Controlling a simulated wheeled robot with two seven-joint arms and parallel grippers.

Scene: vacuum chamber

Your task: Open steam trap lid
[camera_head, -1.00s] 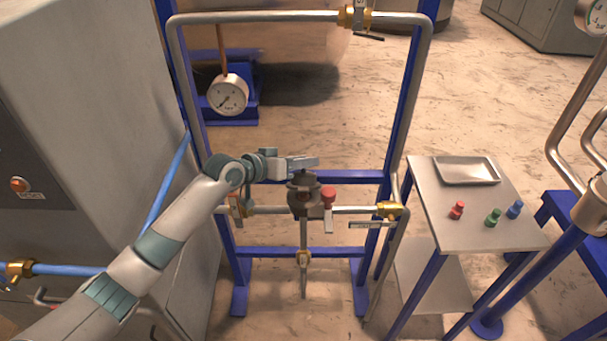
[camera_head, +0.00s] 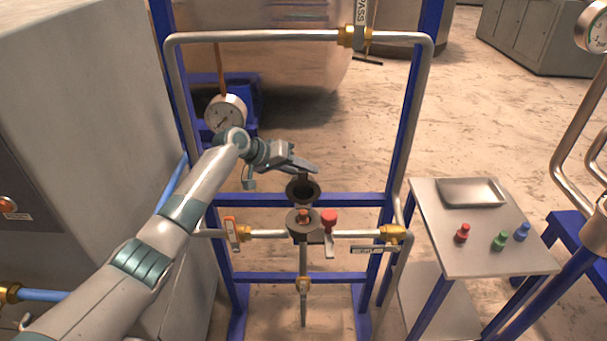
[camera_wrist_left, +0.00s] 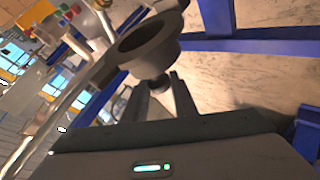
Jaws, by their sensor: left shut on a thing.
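The steam trap body (camera_head: 304,222) sits on the horizontal pipe of the blue frame, its top open with a small reddish part inside. The dark, cup-shaped steam trap lid (camera_head: 303,190) stands tilted up above and behind the body, its hollow underside facing the head camera. My left gripper (camera_head: 308,168) is at the top of the lid. In the left wrist view, the lid (camera_wrist_left: 148,42) shows beyond the fingers, its knob between the fingertips (camera_wrist_left: 157,92), and the gripper is shut on it. My right gripper is not in view.
A red-knobbed valve (camera_head: 329,218) is just right of the trap body. An orange-handled valve (camera_head: 231,233) is to its left. A side table (camera_head: 450,255) at right holds a metal tray (camera_head: 471,193) and red, green and blue pieces. A pressure gauge (camera_head: 224,113) stands behind my left arm.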

